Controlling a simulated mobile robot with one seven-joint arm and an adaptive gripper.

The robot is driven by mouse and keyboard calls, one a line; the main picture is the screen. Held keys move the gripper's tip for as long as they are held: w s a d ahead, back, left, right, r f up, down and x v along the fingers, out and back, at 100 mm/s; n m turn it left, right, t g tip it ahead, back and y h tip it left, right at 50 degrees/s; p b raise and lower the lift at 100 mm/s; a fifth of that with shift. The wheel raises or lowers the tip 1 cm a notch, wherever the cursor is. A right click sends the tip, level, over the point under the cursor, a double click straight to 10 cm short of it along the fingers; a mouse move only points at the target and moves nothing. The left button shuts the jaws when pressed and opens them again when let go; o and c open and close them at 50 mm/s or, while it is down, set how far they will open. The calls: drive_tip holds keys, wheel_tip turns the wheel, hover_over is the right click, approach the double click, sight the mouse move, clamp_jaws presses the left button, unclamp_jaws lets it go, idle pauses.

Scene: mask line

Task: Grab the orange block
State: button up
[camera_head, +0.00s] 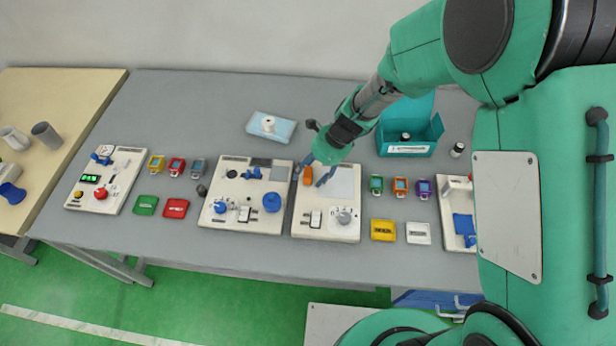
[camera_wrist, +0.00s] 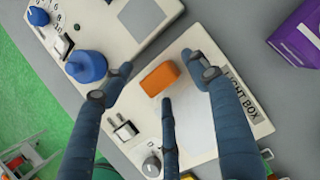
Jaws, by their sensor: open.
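The orange block (camera_head: 308,176) lies on the upper left part of the white light box board (camera_head: 325,228). In the wrist view the orange block (camera_wrist: 160,79) sits between my spread fingers, beside the pale panel. My gripper (camera_head: 311,171) is open over the block, pointing down at it. In the wrist view my gripper (camera_wrist: 157,76) shows three dark blue fingers, one left of the block, one right and one below it. I see no clear contact, and the height of the fingertips above the board is hard to tell.
A second white board with a blue round knob (camera_head: 271,202) stands close on the left. A teal box (camera_head: 409,137) stands behind to the right. Several small coloured items, such as a yellow tile (camera_head: 383,230), lie right of the board.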

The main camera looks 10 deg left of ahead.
sight(305, 173)
idle(0.4)
drive_tip(key=c, duration=1.2)
drive_tip(key=shift+r, duration=0.1)
drive_tip(key=shift+r, duration=0.5)
drive_tip(key=r, duration=0.1)
drive_tip(key=p, duration=0.1)
drive_tip(key=r, duration=0.1)
drive_tip(key=shift+s+d+r, duration=0.15)
drive_tip(key=shift+s+r, duration=0.1)
drive_tip(key=shift+r, duration=0.05)
drive_tip(key=s+d, duration=0.2)
drive_tip(key=s, duration=0.2)
drive_tip(key=s+d+p, duration=0.1)
drive_tip(key=s+d, duration=0.1)
drive_tip(key=s, duration=0.3)
drive_tip(key=s+d+r+p, duration=0.1)
drive_tip(key=s+d, duration=0.1)
drive_tip(key=s, duration=0.3)
drive_tip(key=shift+d+r, duration=0.1)
drive_tip(key=shift+d, duration=0.25)
